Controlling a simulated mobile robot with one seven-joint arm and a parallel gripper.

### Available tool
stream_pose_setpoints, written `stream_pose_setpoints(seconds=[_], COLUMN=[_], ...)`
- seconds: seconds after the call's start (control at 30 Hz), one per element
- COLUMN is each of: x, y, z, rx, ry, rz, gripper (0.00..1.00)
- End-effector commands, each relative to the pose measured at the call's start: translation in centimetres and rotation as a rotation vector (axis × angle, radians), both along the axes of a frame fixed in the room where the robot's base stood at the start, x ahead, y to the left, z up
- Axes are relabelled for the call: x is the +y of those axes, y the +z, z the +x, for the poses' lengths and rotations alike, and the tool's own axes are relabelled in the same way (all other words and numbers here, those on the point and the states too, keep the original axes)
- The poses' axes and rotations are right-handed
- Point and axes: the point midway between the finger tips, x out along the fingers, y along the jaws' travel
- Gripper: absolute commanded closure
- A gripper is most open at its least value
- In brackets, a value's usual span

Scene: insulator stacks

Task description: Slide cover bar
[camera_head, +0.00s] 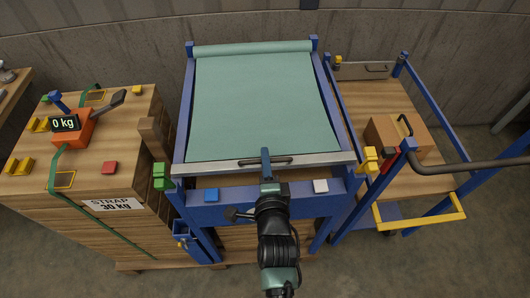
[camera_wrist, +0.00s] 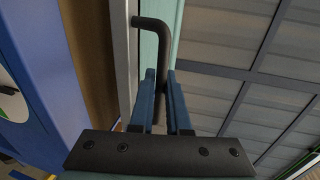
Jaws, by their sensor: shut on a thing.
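The cover bar (camera_head: 212,167) is a pale grey bar across the front of a blue frame (camera_head: 181,130). A teal cover sheet (camera_head: 260,105) stretches from it to a roll (camera_head: 252,49) at the back. A dark handle (camera_head: 284,160) sits on the bar's middle. My gripper (camera_head: 266,162) is shut on this handle. In the wrist view, the black handle (camera_wrist: 149,45) runs down between the blue fingers (camera_wrist: 165,100), beside the bar (camera_wrist: 122,60). The fingers hide part of the handle. An opening with wood inside shows below the bar.
A strapped wooden crate (camera_head: 120,182) stands left. A cart (camera_head: 420,187) with a box (camera_head: 385,130) stands close on the right.

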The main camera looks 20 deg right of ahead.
Motion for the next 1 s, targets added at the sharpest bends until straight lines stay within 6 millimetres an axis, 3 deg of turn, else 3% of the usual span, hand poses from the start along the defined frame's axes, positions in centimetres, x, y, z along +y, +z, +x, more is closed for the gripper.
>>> stream_pose_setpoints(seconds=[0.33, 0.37, 0.5, 0.53, 0.83, 1.0], x=[0.0, 0.0, 0.0, 0.0, 0.0, 0.3], y=[0.0, 0.0, 0.0, 0.0, 0.0, 0.2], z=[-0.1, -0.1, 0.0, 0.0, -0.1, -1.5], rx=[0.000, 0.000, 0.000, 0.000, -0.001, 0.001], ry=[0.000, 0.000, 0.000, 0.000, 0.000, 0.000], rz=[0.000, 0.000, 0.000, 0.000, 0.000, 0.000], gripper=[1.00, 0.84, 0.58, 0.57, 0.57, 0.57])
